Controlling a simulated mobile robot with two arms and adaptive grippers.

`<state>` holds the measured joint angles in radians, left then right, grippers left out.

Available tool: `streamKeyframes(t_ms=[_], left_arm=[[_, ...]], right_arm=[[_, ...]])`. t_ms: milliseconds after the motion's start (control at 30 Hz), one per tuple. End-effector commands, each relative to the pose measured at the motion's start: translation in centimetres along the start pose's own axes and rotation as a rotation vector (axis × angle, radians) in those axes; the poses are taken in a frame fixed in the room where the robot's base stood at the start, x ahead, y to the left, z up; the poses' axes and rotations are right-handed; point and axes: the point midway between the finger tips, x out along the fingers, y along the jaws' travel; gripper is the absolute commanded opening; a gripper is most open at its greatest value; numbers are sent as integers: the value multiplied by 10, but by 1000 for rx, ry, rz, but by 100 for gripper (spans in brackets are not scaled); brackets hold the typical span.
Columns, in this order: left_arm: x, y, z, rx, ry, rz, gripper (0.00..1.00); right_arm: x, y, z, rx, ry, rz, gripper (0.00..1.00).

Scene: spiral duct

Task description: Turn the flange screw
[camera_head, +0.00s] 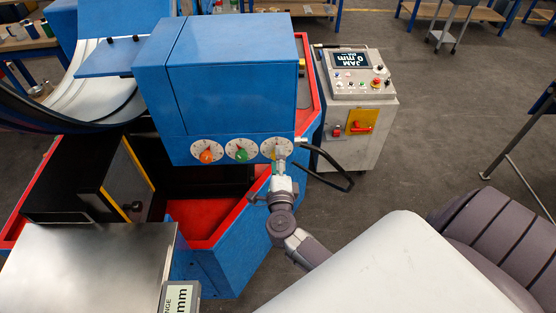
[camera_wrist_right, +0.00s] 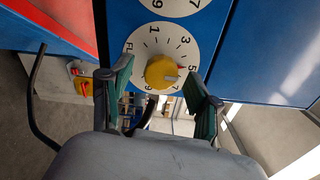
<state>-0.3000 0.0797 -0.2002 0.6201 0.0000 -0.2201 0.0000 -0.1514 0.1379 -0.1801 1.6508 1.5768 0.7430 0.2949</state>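A white numbered dial (camera_wrist_right: 150,35) with a yellow knob (camera_wrist_right: 162,72) fills the middle of the right wrist view. Letters starting "FL" show at its left edge; the rest is hidden. A small red mark by the knob lies near the 5. My right gripper (camera_wrist_right: 158,72) is open, with one green-padded finger on each side of the knob; I cannot tell whether either touches it. In the head view the right gripper (camera_head: 279,168) is in front of the rightmost dial (camera_head: 284,144) on the blue machine (camera_head: 225,80) and partly covers it. My left gripper is not in view.
Dials with an orange knob (camera_head: 206,156) and a green knob (camera_head: 240,155) sit to the left. A grey control cabinet (camera_head: 352,105), its screen reading "JAM 0 mm", stands right of the machine. A black curved bar (camera_head: 335,184) is close to my right gripper.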

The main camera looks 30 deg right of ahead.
Motion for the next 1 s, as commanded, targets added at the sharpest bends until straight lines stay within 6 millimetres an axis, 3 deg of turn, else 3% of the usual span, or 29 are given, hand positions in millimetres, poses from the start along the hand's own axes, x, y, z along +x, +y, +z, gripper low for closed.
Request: streamKeyframes(t_ms=[233,367,800,1000], left_arm=[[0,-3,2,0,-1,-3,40],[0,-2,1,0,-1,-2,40],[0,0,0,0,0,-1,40],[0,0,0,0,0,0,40]], right_arm=[[-1,0,0,0,1,0,62],[-12,1,-1,0,1,3,62],[-99,1,0,0,0,3,62],[-118,0,0,0,1,1,62]])
